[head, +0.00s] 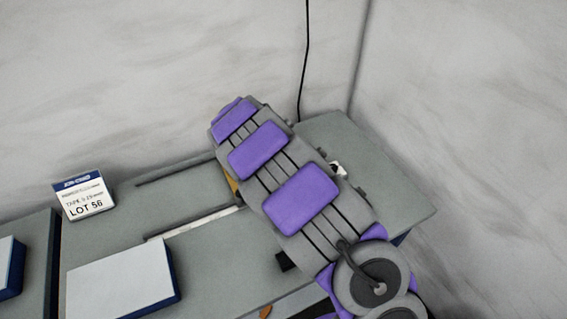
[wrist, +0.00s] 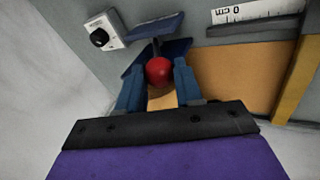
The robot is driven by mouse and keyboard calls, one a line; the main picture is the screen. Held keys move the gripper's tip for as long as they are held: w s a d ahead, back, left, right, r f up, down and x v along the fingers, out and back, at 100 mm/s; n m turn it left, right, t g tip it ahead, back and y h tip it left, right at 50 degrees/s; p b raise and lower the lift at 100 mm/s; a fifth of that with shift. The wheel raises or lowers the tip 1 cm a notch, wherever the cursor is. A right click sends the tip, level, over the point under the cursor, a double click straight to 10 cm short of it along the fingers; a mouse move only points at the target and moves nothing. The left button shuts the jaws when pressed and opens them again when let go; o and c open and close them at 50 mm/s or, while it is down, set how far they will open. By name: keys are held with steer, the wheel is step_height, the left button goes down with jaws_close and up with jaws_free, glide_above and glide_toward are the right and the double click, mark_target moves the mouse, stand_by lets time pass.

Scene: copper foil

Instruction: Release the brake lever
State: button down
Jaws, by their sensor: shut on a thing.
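The brake lever's round red knob (wrist: 159,71) shows in the wrist view at the end of a short dark stem. The stem leads back to a dark blue bracket (wrist: 172,48). My gripper (wrist: 159,80) has one blue finger on each side of the knob and is shut on it. In the head view my own arm reaches over the bench and hides the lever and the gripper.
A white box with a black knob (wrist: 99,36) stands left of the lever. Copper-coloured foil (wrist: 235,72) and a cm scale (wrist: 258,11) lie right of it. A LOT 56 sign (head: 85,196) and a white-topped blue block (head: 122,280) are on the bench (head: 190,185).

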steer(key=shift+s+a+f, duration=0.1)
steer(key=shift+s+f, duration=0.15)
steer(key=shift+f, duration=0.15)
steer(key=c, duration=1.1)
jaws_free()
steer(key=shift+c, duration=0.2)
steer(key=o, duration=0.4)
steer(key=shift+w+a, duration=0.1)
steer(key=shift+a, duration=0.25)
steer(key=shift+r, duration=0.15)
steer(key=shift+d+r, duration=0.15)
steer(key=shift+d, duration=0.05)
steer(key=p+v, duration=0.2)
steer(key=v, duration=1.5)
steer(key=shift+a+p, duration=0.2)
steer(key=shift+p, duration=0.1)
steer(key=shift+d, duration=0.1)
